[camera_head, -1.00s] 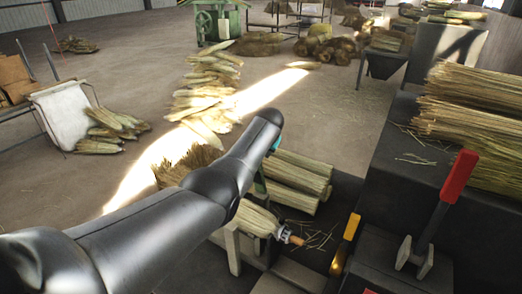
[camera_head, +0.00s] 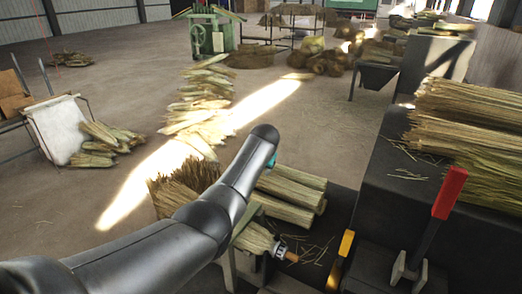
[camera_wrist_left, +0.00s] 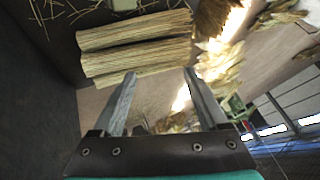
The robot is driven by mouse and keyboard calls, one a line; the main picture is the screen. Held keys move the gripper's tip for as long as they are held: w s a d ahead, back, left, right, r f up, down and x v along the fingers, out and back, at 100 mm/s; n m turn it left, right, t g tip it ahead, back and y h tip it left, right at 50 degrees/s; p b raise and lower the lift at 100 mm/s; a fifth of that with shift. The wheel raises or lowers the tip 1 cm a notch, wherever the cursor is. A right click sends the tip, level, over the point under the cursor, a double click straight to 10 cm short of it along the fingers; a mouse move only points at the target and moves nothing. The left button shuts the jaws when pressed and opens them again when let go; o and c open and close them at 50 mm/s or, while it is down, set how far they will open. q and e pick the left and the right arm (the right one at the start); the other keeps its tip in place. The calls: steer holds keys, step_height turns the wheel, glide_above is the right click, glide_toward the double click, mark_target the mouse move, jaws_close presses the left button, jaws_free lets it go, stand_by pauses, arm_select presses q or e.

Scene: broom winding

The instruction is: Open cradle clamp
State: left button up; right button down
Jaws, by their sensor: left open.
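A larger lever with a red grip (camera_head: 449,194) stands upright on a dark base further right. I cannot tell which lever is the cradle clamp. In the head view my left arm hides its gripper. In the left wrist view my left gripper (camera_wrist_left: 160,76) is open and empty, with straw bundles beyond its fingers. My right gripper is not in view.
Cut straw bundles (camera_head: 291,195) lie beyond the broom head. A big straw stack (camera_head: 470,130) rests on the dark bench (camera_head: 385,165) at right. A white sling seat (camera_head: 58,130) stands at left.

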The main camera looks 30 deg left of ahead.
arm_select(q)
steer(key=p+v, duration=0.1)
steer(key=v, duration=1.1)
steer(key=shift+s+d+r, duration=0.25)
